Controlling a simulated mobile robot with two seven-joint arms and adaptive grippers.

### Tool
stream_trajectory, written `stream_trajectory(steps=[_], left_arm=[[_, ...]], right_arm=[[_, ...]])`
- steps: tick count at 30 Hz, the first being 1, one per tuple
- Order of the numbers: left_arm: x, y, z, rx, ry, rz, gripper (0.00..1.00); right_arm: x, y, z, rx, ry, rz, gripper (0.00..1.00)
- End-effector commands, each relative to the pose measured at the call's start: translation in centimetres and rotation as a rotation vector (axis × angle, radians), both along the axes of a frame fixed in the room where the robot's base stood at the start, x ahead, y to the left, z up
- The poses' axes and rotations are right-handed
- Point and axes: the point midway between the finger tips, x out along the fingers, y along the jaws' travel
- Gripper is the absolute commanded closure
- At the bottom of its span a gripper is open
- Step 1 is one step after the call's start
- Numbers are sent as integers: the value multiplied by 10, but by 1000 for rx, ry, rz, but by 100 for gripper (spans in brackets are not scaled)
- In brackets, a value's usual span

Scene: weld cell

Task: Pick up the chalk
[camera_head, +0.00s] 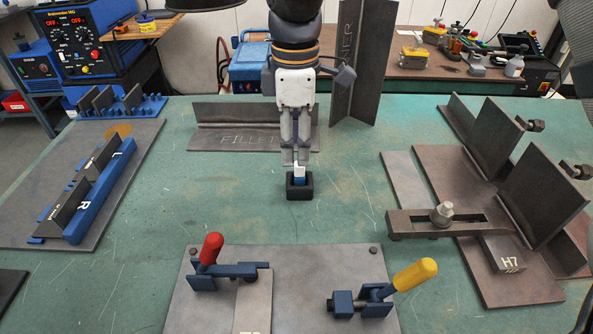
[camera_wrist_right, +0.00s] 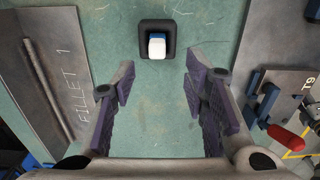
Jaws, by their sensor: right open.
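The chalk (camera_head: 299,173) is a small white piece with a blue part, standing in a square black holder (camera_head: 299,190) on the green table. In the right wrist view the chalk (camera_wrist_right: 157,47) shows its white top inside the dark holder (camera_wrist_right: 146,25), ahead of the fingers. My right gripper (camera_head: 296,157) points down over the chalk in the head view, and its tips overlap the space just above it. In the right wrist view its two purple-padded fingers (camera_wrist_right: 159,75) are spread and empty. My left gripper is not in view.
A steel angle marked FILLET (camera_head: 225,139) stands behind the holder. A plate with red-handled (camera_head: 211,249) and yellow-handled (camera_head: 414,275) clamps lies in front. Welded plates (camera_head: 541,192) stand at right, a blue fixture (camera_head: 101,199) at left. Bare table surrounds the holder.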

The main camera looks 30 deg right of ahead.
Motion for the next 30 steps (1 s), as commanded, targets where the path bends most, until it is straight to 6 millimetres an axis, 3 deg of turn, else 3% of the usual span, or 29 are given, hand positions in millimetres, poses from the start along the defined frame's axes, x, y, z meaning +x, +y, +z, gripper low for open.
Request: stream_trajectory(steps=[9,17,18,23,30], left_arm=[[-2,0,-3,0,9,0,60],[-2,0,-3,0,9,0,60],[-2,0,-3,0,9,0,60],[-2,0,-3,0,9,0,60],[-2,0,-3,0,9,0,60]], right_arm=[[-4,-8,-52,-1,2,1,59],[-3,-8,-58,0,-5,0,59],[-3,-8,-58,0,-5,0,61],[-3,-8,-58,0,-4,0,98],[-3,-8,-58,0,-4,0,100]])
